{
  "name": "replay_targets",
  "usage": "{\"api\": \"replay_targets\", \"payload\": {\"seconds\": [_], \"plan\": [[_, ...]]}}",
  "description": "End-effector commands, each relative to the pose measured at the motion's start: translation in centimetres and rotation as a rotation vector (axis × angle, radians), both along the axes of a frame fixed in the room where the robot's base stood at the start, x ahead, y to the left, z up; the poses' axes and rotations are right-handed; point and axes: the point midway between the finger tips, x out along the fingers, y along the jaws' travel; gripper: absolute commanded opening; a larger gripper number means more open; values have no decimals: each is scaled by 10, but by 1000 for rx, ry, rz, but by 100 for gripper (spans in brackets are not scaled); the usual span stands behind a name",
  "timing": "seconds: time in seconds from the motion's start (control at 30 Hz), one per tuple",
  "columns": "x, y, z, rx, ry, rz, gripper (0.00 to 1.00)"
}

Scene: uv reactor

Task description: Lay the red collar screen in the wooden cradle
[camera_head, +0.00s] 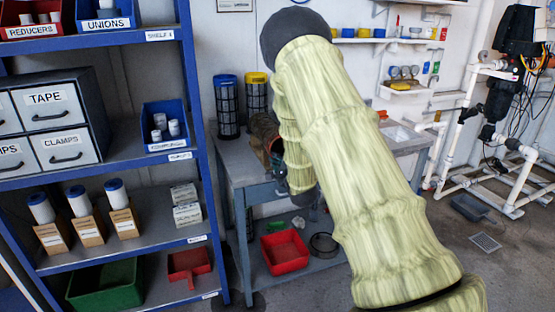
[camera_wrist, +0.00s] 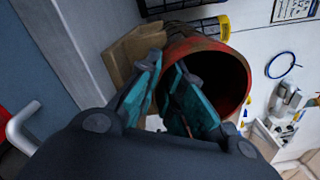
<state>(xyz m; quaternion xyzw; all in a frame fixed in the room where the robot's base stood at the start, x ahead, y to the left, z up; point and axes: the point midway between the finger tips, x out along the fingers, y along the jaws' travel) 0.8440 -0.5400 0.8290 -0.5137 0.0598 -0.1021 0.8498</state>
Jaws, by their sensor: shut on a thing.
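The red collar screen is a dark, wide tube with a red rim (camera_wrist: 243,66) and its open end faces the wrist camera. My gripper (camera_wrist: 172,122) has its teal fingers at the near left edge of this rim, closed on its wall. The wooden cradle (camera_wrist: 126,48) shows as a brown block just left of the tube. I cannot tell whether the tube touches or rests in it.
A blue-capped mesh screen (camera_head: 227,108) and a yellow-capped one (camera_head: 257,94) stand upright at the back of the grey workbench (camera_head: 236,160). A red bin (camera_head: 285,252) sits on its lower shelf. A blue shelf rack (camera_head: 196,150) stands close on the left.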

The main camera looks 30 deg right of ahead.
Motion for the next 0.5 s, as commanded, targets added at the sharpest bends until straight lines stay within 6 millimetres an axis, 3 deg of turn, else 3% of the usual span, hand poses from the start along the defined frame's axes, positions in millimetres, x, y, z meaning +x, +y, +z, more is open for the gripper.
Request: {"api": "replay_targets", "payload": {"seconds": [0.03,0.1,0.2,0.5], "plan": [[0,1,0,0,0,1,0],[0,1,0,0,0,1,20],[0,1,0,0,1,0,34],[-1,0,-2,1,3,0,34]]}}
